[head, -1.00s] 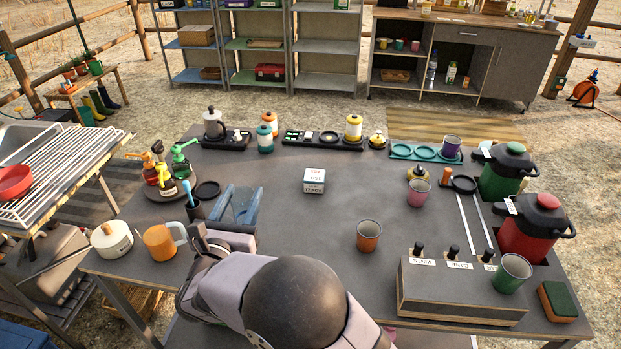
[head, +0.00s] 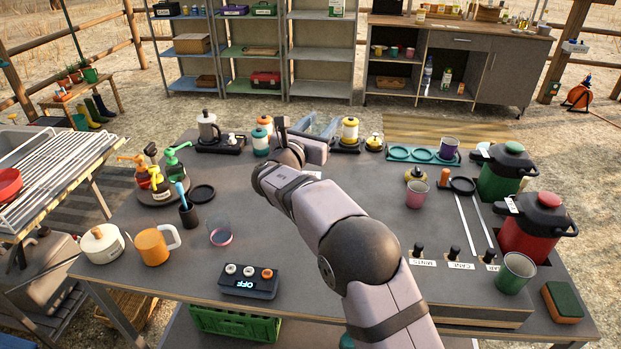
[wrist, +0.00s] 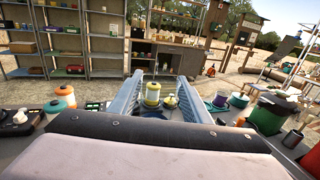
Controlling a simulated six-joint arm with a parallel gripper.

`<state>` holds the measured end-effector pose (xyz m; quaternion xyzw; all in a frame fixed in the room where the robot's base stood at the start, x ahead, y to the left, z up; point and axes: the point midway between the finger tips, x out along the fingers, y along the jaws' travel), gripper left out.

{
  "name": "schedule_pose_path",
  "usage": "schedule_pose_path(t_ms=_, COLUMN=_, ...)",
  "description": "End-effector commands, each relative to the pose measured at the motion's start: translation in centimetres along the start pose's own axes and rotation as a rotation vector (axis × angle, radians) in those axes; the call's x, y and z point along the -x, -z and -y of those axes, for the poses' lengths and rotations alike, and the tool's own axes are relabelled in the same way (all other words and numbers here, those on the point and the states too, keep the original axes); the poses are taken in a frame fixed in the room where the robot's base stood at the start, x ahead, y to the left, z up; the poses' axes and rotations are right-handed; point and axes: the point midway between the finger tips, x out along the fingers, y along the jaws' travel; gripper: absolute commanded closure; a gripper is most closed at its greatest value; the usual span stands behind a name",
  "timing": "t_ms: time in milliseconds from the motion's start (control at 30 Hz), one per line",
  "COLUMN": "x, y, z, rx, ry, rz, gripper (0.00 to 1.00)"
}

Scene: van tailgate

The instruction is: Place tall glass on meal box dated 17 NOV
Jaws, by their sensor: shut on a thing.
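My gripper (head: 319,124) is held out over the back of the table, beside the yellow-topped canister. In the wrist view its two blue-grey fingers (wrist: 160,92) stand apart. I cannot make out the thing between them; the background shows through the gap. A clear glass (head: 219,231) with a pinkish base stands on the table at left, apart from my gripper; I cannot tell whether it is the tall glass. The white meal box is not discernible now; my arm covers the spot where it stood. I cannot read a date.
Canisters (head: 350,133) and a green coaster tray (head: 420,154) line the back. Green (head: 506,172) and red (head: 537,226) jugs stand at right. An orange mug (head: 153,246) and spray bottles (head: 175,165) are at left.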

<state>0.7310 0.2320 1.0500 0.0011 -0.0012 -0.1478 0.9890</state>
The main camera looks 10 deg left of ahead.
Motion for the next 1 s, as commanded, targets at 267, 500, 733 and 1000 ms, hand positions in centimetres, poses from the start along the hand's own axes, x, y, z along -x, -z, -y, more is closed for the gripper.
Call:
schedule_pose_path(t_ms=267, x=-0.1, y=0.1, z=-2.9, rx=0.0, ry=-0.1, rz=-0.002, gripper=0.79)
schedule_pose_path(t_ms=500, x=-0.1, y=1.6, z=-3.0, rx=0.003, ry=-0.105, rz=-0.003, gripper=0.79)
schedule_pose_path(t_ms=733, x=-0.1, y=5.0, z=-3.0, rx=0.003, ry=-0.105, rz=-0.003, gripper=0.79)
schedule_pose_path(t_ms=1000, x=-0.1, y=6.4, z=-3.0, rx=-0.001, ry=-0.104, rz=0.0, gripper=0.79)
